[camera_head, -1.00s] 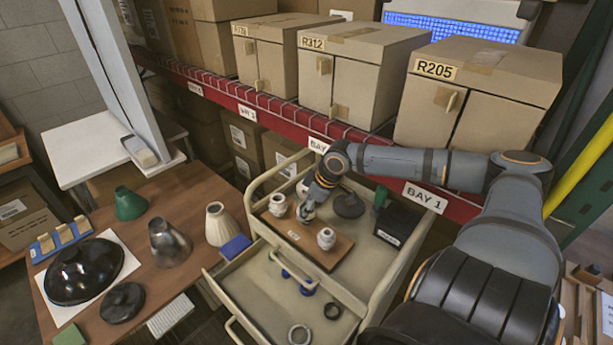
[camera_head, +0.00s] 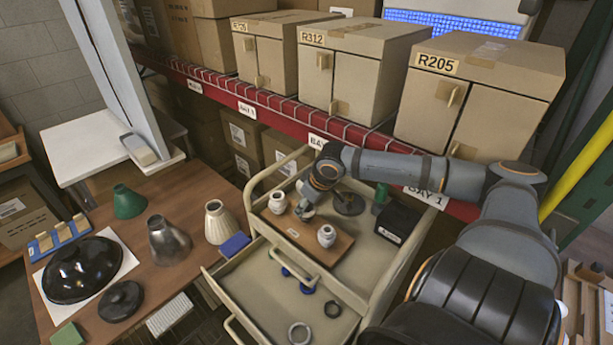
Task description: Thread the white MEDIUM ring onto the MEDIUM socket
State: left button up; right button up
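A wooden board (camera_head: 313,250) lies on the top of a beige cart. Two white sockets stand on it, one at its left (camera_head: 277,202) and one at its front right (camera_head: 326,236). My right gripper (camera_head: 305,213) points down at the board between these two sockets. Its fingers are small and partly hidden, so I cannot tell whether they hold anything. A pale ring (camera_head: 300,333) lies in the open drawer below, next to a dark ring (camera_head: 332,310). I cannot tell which size either ring or socket is. My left gripper is out of view.
Blue rings (camera_head: 307,288) lie further back in the drawer. A dark disc (camera_head: 348,204) and a black box (camera_head: 397,222) stand on the cart beside the board. A brown table at left holds lamp shades, including a cream one (camera_head: 220,222). A red shelf beam runs behind the cart.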

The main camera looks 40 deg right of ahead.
jog(key=shift+s+a+f+m+h+b, duration=0.1)
jog(key=shift+f+m+h+b, duration=0.1)
jog(key=shift+m+b, duration=0.45)
jog(key=shift+s+a+f+m+h+b, duration=0.1)
jog(key=shift+f+m+h+b, duration=0.1)
jog(key=shift+m+b, duration=0.45)
jog(key=shift+a+b, duration=0.1)
jog(key=shift+b, duration=0.35)
jog(key=shift+r, duration=0.15)
jog(key=shift+w, duration=0.1)
